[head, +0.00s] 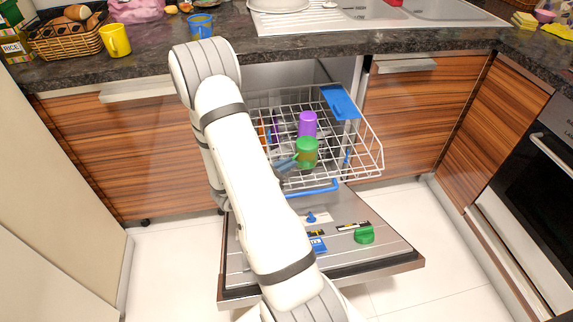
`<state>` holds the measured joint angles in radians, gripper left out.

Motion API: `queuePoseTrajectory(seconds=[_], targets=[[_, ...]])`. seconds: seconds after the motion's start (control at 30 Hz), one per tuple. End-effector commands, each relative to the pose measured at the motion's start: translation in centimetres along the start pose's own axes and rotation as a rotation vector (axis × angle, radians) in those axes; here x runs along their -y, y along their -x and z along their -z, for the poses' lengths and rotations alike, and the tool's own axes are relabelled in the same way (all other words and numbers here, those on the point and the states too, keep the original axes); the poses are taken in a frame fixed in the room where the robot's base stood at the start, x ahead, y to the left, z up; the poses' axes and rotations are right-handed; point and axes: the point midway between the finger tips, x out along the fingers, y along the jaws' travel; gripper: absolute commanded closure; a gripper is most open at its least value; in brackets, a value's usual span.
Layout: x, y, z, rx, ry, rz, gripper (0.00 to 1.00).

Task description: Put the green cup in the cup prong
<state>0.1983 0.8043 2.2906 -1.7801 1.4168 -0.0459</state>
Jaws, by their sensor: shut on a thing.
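The green cup (307,155) is at the dishwasher's pulled-out upper rack (365,138), just in front of a purple cup (308,121). My gripper (290,162) reaches in from behind my arm and is shut on the green cup at its left side. Most of the gripper is hidden by my white arm. The cup looks upright, bottom up or not I cannot tell. The prongs under the green cup are hidden, so I cannot tell whether it touches the rack.
The open dishwasher door (375,250) lies below, with a green cap (364,235) on it. The rack's blue tray (340,101) is at the back right. A yellow mug (115,41), a basket (68,40) and a blue cup (201,26) stand on the counter.

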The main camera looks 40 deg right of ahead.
Motion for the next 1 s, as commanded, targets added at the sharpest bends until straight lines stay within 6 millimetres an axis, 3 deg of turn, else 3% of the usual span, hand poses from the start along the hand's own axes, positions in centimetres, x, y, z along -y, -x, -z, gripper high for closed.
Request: queuePoseTrajectory(seconds=[0.83, 0.87, 1.0], targets=[[0.00, 0.00, -0.01, 0.001, 0.000, 0.000, 1.00], [0.00, 0.00, -0.01, 0.001, 0.000, 0.000, 0.91], [0.00, 0.00, -0.01, 0.000, 0.000, 0.000, 0.79]])
